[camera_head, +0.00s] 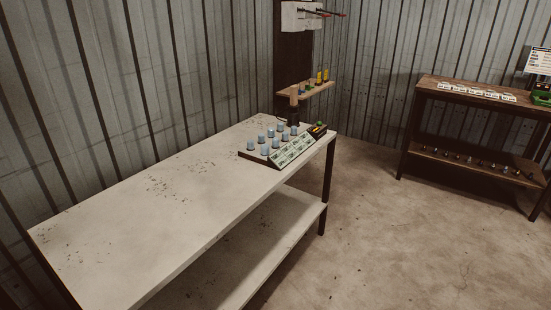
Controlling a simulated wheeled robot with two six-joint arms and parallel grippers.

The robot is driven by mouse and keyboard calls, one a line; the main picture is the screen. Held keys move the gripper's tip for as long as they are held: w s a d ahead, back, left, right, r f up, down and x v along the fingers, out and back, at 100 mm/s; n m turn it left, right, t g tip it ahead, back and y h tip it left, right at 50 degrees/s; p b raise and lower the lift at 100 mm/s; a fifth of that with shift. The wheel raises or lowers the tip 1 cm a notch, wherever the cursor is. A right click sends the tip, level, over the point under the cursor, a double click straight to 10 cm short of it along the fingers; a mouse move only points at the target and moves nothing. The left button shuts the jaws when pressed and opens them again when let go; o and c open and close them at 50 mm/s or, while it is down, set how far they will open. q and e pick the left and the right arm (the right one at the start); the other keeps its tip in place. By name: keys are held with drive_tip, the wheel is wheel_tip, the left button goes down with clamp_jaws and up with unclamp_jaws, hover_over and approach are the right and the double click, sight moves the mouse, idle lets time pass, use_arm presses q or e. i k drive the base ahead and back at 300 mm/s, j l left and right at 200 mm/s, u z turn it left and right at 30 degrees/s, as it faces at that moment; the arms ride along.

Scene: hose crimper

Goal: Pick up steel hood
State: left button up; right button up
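I cannot make out for sure which thing is the steel hood. Several blue-grey cylinders (265,149) stand upright in a rack (248,156) at the far right end of the long white table (150,205). The rack has a sloping front with pale labels too small to read. Several small dark and metallic pieces (468,158) sit in a row on the lower shelf (440,154) of the wooden bench at the right. Neither of my grippers is in view.
A small dark box (318,130) with yellow marks sits beside the rack. A wooden wall shelf (311,89) holds small coloured items. The wooden bench (460,90) carries white labels and a green device (541,97). Most of the table and the concrete floor (380,240) are clear.

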sight(293, 115)
drive_tip(key=i+l+u, duration=0.2)
drive_tip(key=i+l, duration=0.65)
drive_tip(key=i+l+u, duration=0.2)
drive_tip(key=i+l, duration=0.65)
drive_tip(key=l, duration=0.15)
